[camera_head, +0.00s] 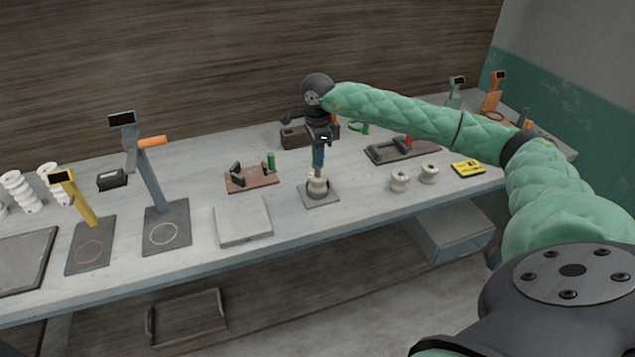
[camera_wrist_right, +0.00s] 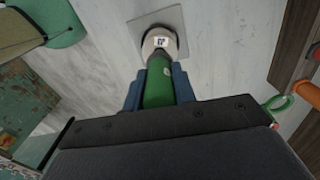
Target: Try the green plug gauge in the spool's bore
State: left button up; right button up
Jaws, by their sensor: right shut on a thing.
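My right gripper (camera_head: 318,160) points down over the cream spool (camera_head: 317,187), which stands on a grey square plate (camera_head: 320,202) near the middle of the bench. In the right wrist view, the gripper's blue fingers (camera_wrist_right: 160,88) are shut on the green plug gauge (camera_wrist_right: 158,90). My left gripper is not in view.
A red-brown rack (camera_head: 250,181) with a green-topped piece stands to the left, behind a pale slab (camera_head: 243,222). Two cream spools (camera_head: 400,182) (camera_head: 429,174) and a yellow card (camera_head: 467,169) are to the right. A dark tray (camera_head: 402,151) lies behind them. Stands on dark bases (camera_head: 165,238) fill the left.

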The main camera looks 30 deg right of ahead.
jog(key=shift+r+p, duration=0.55)
jog(key=shift+r, duration=1.7)
